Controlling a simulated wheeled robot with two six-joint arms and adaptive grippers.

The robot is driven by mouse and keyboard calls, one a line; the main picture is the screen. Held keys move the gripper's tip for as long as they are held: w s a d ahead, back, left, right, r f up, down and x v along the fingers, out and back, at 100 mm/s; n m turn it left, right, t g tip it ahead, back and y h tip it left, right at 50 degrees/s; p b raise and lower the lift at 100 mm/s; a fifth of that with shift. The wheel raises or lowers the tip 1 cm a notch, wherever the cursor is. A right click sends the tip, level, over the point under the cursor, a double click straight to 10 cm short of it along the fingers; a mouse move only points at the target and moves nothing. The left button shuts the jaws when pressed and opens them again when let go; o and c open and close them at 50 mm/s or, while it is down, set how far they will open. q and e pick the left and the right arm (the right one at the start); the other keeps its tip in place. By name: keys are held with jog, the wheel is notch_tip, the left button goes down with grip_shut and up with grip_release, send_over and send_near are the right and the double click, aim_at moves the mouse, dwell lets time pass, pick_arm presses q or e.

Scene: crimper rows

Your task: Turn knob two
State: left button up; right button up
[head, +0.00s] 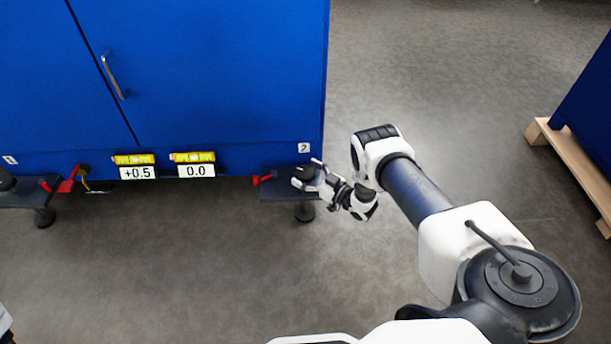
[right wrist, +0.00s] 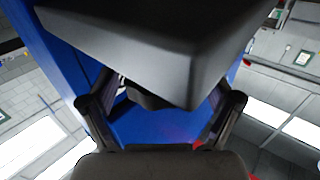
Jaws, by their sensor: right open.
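Knob two (head: 303,171) is a small black knob on a dark bracket (head: 278,189) at the right corner of the blue cabinet, by the label 2 (head: 304,147). My right gripper (head: 308,175) is open at the knob, with its fingers close around or beside it. From the head view I cannot tell whether they touch it. In the right wrist view the open fingers (right wrist: 165,98) stand either side of a dark round part. A large dark block covers the top of that view and hides part of it. My left gripper is not in view.
The blue cabinet (head: 220,70) has a metal handle. Yellow levels with readouts +0.5 (head: 137,172) and 0.0 (head: 196,171) sit on its lower edge. A red lever (head: 265,179) is left of the knob. Another bracket stands far left. A wooden pallet (head: 570,165) is right; floor between is clear.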

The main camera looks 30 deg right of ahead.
jog(key=c, duration=1.1)
jog(key=shift+a+r+m+t+h+p, duration=0.15)
jog(key=shift+m+t+h+p, duration=0.25)
jog(key=shift+m+h, duration=0.6)
jog(key=shift+c, duration=0.2)
jog(key=shift+m+h, duration=0.7)
jog(key=shift+h, duration=0.9)
jog(key=o, duration=1.1)
jog(key=shift+o, duration=0.2)
jog(key=s, duration=1.2)
jog(key=shift+d, duration=0.25)
